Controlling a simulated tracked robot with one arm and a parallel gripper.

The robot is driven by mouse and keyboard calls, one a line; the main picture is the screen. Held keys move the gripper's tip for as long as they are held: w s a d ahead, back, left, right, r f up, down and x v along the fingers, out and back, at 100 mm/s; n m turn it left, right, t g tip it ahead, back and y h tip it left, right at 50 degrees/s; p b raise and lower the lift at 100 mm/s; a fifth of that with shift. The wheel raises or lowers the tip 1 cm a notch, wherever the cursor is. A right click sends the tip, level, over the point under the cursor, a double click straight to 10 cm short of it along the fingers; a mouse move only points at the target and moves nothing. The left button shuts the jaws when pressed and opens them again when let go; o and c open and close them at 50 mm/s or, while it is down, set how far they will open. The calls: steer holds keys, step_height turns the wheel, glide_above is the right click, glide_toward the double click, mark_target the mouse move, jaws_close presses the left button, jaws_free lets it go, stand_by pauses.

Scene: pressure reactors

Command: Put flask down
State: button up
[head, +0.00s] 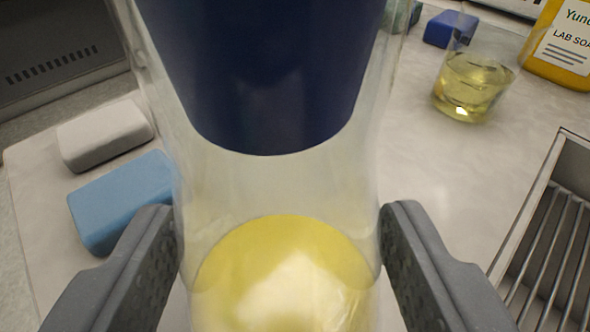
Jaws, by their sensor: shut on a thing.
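A large clear flask (285,190) with yellow liquid in its lower part fills the middle of the head view. A dark blue part shows at its top, and I cannot tell whether it is a stopper or something behind the glass. My gripper (282,245) is shut on the flask, with one grey finger against each side. The flask's base is cut off by the lower picture edge, so I cannot tell whether it touches the counter.
A blue block (120,200) and a white block (105,133) lie on the pale counter (425,165) at left. A glass with yellow liquid (472,85), a dark blue block (450,28) and a yellow soap bottle (565,45) stand upper right. A metal rack (555,240) edges the right.

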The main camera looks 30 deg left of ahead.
steer(key=shift+w+d+f+b+x, duration=0.25)
steer(key=shift+b+x, duration=0.65)
steer(key=shift+x, duration=1.85)
steer(key=shift+w+d+r+b+x, duration=0.1)
steer(key=shift+d+b+x, duration=0.55)
steer(key=shift+x, duration=2.1)
steer(key=shift+w+d+f+b+x, duration=0.15)
steer(key=shift+b+x, duration=1)
steer(key=shift+x, duration=1.65)
steer(key=shift+s+r, duration=0.1)
steer(key=shift+s, duration=0.05)
steer(key=o, duration=1.1)
steer(key=shift+a, duration=0.1)
steer(key=shift+p+v, duration=1.6)
steer(key=shift+v, duration=4.4)
